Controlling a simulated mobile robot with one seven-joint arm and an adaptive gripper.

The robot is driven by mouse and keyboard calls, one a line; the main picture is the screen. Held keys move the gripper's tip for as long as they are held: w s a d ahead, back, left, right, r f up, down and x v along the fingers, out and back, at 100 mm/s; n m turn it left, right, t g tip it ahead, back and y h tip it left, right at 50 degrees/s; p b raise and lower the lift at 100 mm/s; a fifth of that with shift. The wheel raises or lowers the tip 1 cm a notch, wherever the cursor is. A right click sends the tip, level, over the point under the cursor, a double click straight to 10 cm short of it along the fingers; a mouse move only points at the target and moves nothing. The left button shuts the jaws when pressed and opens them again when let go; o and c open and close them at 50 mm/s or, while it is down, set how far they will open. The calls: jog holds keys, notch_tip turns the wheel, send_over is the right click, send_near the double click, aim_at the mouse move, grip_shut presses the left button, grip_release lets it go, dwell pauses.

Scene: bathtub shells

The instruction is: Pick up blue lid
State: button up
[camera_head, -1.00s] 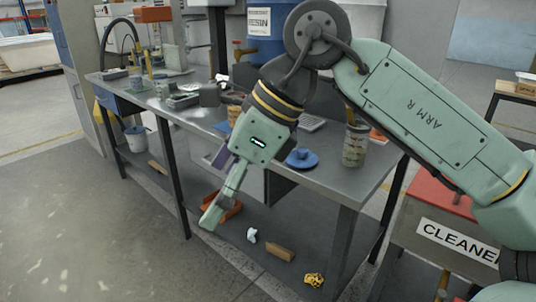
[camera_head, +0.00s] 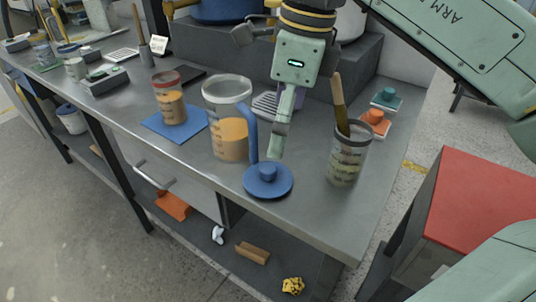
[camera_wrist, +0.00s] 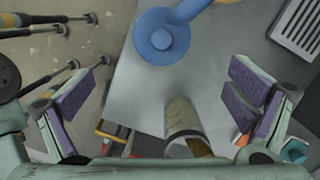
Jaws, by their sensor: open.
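The blue lid (camera_head: 268,181) is a round disc with a raised knob, lying flat near the front edge of the metal workbench. It also shows at the top of the wrist view (camera_wrist: 162,37). My gripper (camera_head: 277,148) hangs just above and behind the lid in the head view, pointing down. In the wrist view my gripper (camera_wrist: 160,102) has its two purple-padded fingers spread wide, with nothing between them. The fingers appear apart from the lid.
A clear pitcher with a blue handle (camera_head: 228,115) stands left of the lid. A cup with a brush (camera_head: 347,155) stands to its right. An orange-filled cup (camera_head: 170,97) sits on a blue mat (camera_head: 176,123). A red cabinet (camera_head: 468,205) is at right.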

send_over(268, 169)
jog(key=d, duration=0.2)
jog(key=f, duration=0.4)
jog(key=shift+s+a+f, duration=0.25)
jog(key=shift+f, duration=0.05)
jog(key=shift+w+a+f+p, duration=0.15)
jog(key=shift+a+f+p, duration=0.1)
jog(key=shift+f, duration=0.7)
jog(key=shift+w+a+f+p, duration=0.15)
jog(key=shift+a+f, duration=0.1)
jog(key=shift+f, duration=0.75)
jog(key=shift+w+a+f+p, duration=0.15)
jog(key=shift+a+f, duration=0.1)
jog(key=shift+f, duration=0.7)
jog(key=shift+c, duration=0.4)
jog(key=c, duration=1.2)
jog(key=shift+s, duration=0.1)
jog(key=shift+c, duration=1.4)
jog(key=shift+s+f, duration=0.1)
jog(key=shift+c, duration=0.4)
